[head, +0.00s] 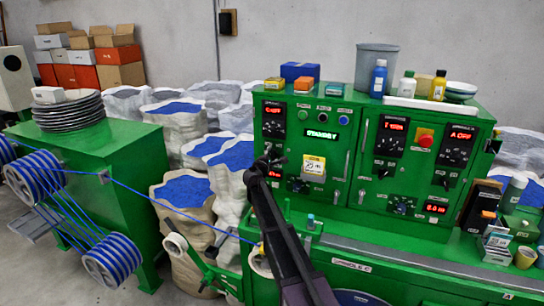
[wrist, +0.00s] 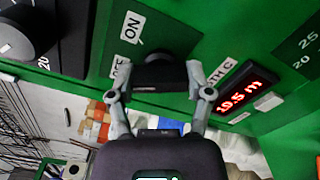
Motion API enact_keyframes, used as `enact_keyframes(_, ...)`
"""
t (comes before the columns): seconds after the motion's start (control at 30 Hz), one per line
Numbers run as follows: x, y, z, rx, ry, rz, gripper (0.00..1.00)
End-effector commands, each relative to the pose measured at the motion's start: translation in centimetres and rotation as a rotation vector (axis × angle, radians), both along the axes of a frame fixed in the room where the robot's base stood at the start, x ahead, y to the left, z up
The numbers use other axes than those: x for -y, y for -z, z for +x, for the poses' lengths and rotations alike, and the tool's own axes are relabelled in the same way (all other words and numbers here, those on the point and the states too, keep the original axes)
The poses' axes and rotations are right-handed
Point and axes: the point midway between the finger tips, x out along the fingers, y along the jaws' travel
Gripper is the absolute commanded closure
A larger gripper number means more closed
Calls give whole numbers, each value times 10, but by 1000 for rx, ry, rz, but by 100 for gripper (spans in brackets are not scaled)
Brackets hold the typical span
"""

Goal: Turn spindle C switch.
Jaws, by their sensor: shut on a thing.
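The black switch knob (wrist: 160,74) sits on the green panel in the wrist view, with an ON label (wrist: 132,27) and a partly covered OFF label beside it. My gripper (wrist: 160,92) has one finger on each side of the knob and is shut on it. In the head view my gripper (head: 266,164) is at the left side of the green control cabinet (head: 330,212), and it hides the switch there. A label partly covered by a finger ends in "TH C", beside a red display (wrist: 247,91) that seems to read 19.5 m.
A yellow-and-white tag (head: 314,167) hangs just right of my gripper. A larger black dial (wrist: 22,32) is at the wrist view's upper left. A blue cable (head: 180,211) runs from the reels (head: 113,262) toward the cabinet. Boxes and a grey bucket (head: 376,66) stand on top.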

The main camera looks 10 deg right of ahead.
Motion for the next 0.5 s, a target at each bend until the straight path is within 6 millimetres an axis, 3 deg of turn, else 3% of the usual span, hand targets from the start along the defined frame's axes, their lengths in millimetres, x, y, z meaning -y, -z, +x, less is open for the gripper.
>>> enact_keyframes(0.5, 1, -1, 1, -25, 0, -47, 82)
